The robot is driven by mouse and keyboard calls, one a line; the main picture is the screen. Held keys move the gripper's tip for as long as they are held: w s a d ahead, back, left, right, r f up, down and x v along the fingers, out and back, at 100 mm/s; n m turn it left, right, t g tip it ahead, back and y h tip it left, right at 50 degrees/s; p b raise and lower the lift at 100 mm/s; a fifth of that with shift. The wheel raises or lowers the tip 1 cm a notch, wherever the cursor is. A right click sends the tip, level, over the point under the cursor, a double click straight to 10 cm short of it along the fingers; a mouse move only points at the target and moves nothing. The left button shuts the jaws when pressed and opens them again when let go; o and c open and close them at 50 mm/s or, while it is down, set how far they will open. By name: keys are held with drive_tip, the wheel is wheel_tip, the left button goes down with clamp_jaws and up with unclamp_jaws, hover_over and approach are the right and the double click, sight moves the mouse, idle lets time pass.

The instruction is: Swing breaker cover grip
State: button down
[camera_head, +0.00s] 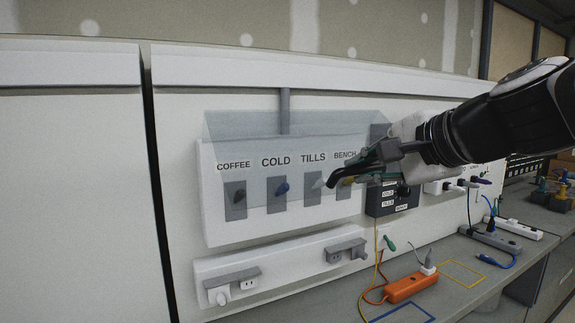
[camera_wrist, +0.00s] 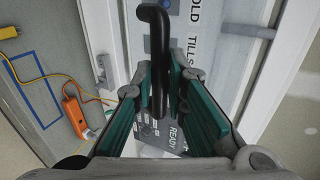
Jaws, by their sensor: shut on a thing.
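The clear breaker cover (camera_head: 245,125) spans the front of a white panel with switches labelled COFFEE, COLD, TILLS and BENCH. Its upper part shows as a bluish see-through sheet; how far it is swung is hard to tell. My gripper (camera_head: 372,162) is at the panel's right side, shut on the black cover grip (camera_head: 333,178). In the wrist view the grip (camera_wrist: 157,55) is a black bar with a bent end, running between the teal finger pads of my gripper (camera_wrist: 160,82). My gripper and arm hide the panel's right end.
A dark switch box (camera_head: 407,207) with labels is on the wall below my gripper. An orange power strip (camera_head: 411,289) with cables lies on the grey counter (camera_head: 465,303). White sockets are under the panel and to the right. A blue connector (camera_head: 486,259) lies further right.

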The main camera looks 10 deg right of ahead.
drive_tip(key=f+b, duration=0.2)
drive_tip(key=w+f+b, duration=0.1)
drive_tip(key=f, duration=0.2)
drive_tip(key=shift+w+a+b, duration=0.15)
drive_tip(key=shift+a+b, duration=0.05)
drive_tip(key=shift+b, duration=0.2)
drive_tip(key=c, duration=1.5)
unclamp_jaws()
drive_tip(key=shift+r, duration=0.1)
drive_tip(key=shift+c, duration=0.2)
